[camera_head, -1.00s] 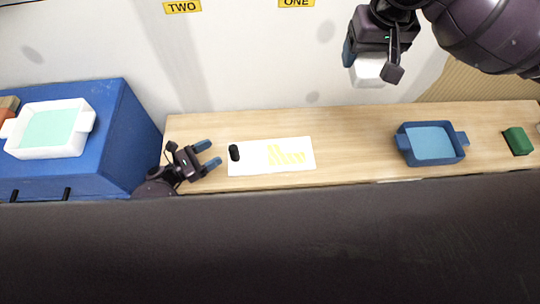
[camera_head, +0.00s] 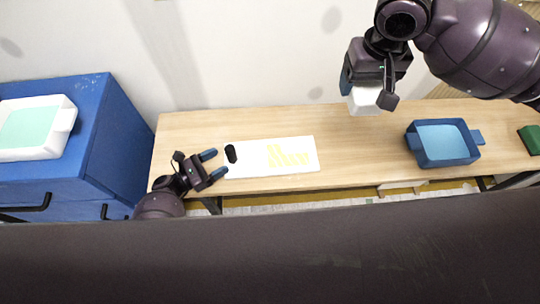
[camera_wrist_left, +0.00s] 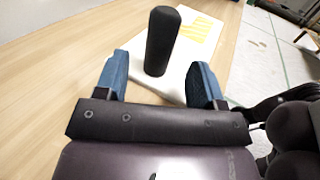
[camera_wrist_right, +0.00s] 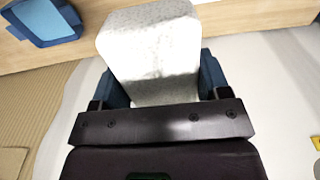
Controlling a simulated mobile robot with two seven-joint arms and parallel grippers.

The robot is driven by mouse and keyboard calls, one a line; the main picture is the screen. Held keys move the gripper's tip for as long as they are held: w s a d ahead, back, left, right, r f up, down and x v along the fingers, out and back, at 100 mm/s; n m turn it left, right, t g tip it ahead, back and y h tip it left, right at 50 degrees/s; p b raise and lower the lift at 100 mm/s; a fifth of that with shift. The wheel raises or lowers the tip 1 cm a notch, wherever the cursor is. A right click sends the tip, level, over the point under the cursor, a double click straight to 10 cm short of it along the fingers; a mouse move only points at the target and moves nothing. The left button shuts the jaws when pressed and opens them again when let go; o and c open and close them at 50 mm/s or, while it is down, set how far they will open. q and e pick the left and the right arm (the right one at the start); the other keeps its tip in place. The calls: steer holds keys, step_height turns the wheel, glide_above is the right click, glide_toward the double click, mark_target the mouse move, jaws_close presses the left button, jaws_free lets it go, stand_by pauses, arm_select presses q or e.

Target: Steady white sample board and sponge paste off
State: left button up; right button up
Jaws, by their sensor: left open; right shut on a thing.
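The white sample board (camera_head: 262,165) lies flat on the wooden table, with yellow paste (camera_head: 287,155) on its right half and a black upright handle (camera_head: 231,153) near its left end. My left gripper (camera_head: 216,163) is open at the board's left end, its fingers pointing at the handle. In the left wrist view the handle (camera_wrist_left: 162,42) stands between and beyond the two blue fingertips, apart from them. My right gripper (camera_head: 363,92) is shut on a white sponge block (camera_wrist_right: 150,50), held up above the back of the table, right of the board.
A blue tray (camera_head: 412,149) with light blue contents stands on the table at right, with a green block (camera_head: 531,139) beyond it. A white tray (camera_head: 68,118) with pale green contents sits on a blue cabinet (camera_head: 110,125) at left. The table between board and blue tray is clear.

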mark_target(230, 154)
arm_select(q)
steer(key=shift+b+x, duration=0.45)
steer(key=shift+x, duration=2.15)
arm_select(e)
steer(key=shift+f, duration=1.05)
arm_select(q)
steer(key=shift+c, duration=0.3)
jaws_close()
steer(key=shift+o, duration=0.3)
jaws_free()
steer(key=shift+a, duration=0.1)
arm_select(e)
steer(key=shift+r, duration=0.1)
